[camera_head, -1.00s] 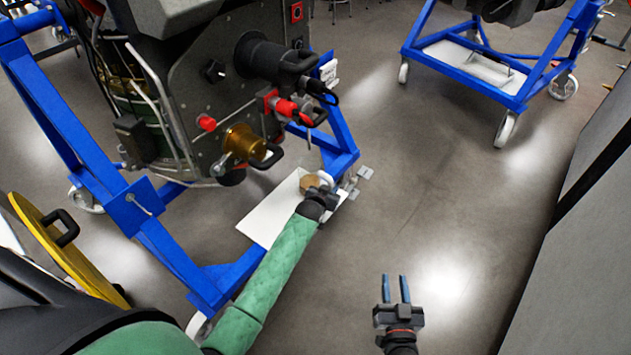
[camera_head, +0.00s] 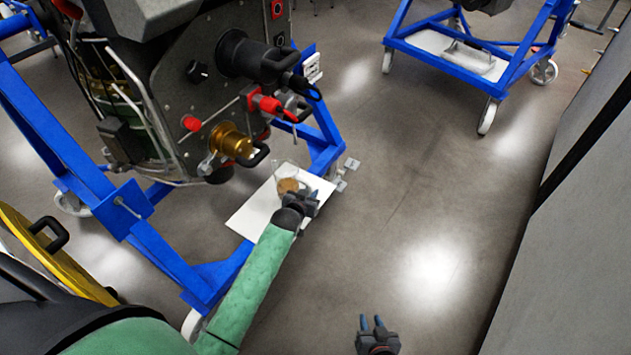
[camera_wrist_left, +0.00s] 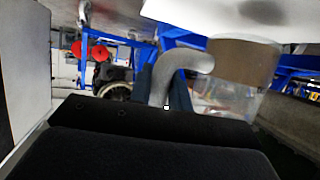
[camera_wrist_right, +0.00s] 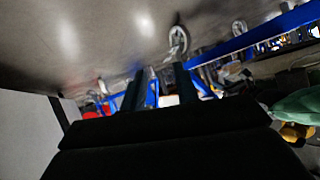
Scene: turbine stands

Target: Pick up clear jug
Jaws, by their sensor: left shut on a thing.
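The clear jug (camera_head: 288,181) stands over the white tray (camera_head: 252,214) of the blue turbine stand, with brownish liquid low inside. My left gripper (camera_head: 309,198) is at the jug's near right side, shut on its handle. In the left wrist view the curved grey handle (camera_wrist_left: 179,72) passes between the fingers, and the jug's clear body (camera_wrist_left: 235,80) with brown contents is to the right. Whether the jug touches the tray is hard to tell. My right gripper (camera_head: 372,324) is empty, with its two fingers apart, low over the floor; its fingers (camera_wrist_right: 155,88) also show apart in the right wrist view.
The engine (camera_head: 200,80) with its brass fitting (camera_head: 232,141) and red valve (camera_head: 265,103) hangs close above the tray. Blue stand beams (camera_head: 165,250) border it. A second blue stand (camera_head: 450,60) is at the back right. A grey wall (camera_head: 580,190) is at right. The middle floor is clear.

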